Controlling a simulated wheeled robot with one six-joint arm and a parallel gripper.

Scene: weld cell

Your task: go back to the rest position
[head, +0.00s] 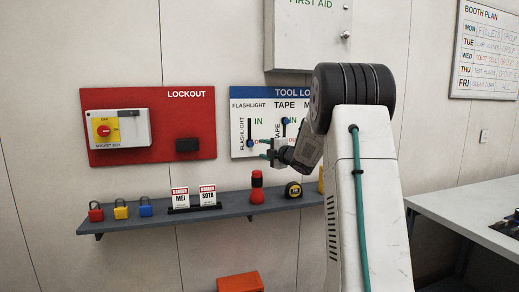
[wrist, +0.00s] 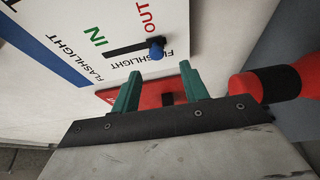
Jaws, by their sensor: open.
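My gripper (head: 265,149) is open and empty in front of the tool board (head: 238,99) in the head view. In the wrist view its two green fingers (wrist: 160,70) stand apart with nothing between them. Past the fingertips is the board's flashlight slider, whose blue knob (wrist: 157,48) sits at the OUT end of its slot. The knob looks apart from the fingers. The tape slider's blue knob (head: 284,121) is near its IN label, partly hidden behind my arm.
A shelf (head: 230,208) below holds padlocks (head: 120,209), danger tags, a red flashlight (head: 257,188) and a tape measure (head: 293,190). The flashlight (wrist: 270,85) is close right of the fingers in the wrist view. A first aid cabinet (head: 308,40) hangs above; a table (head: 465,213) stands right.

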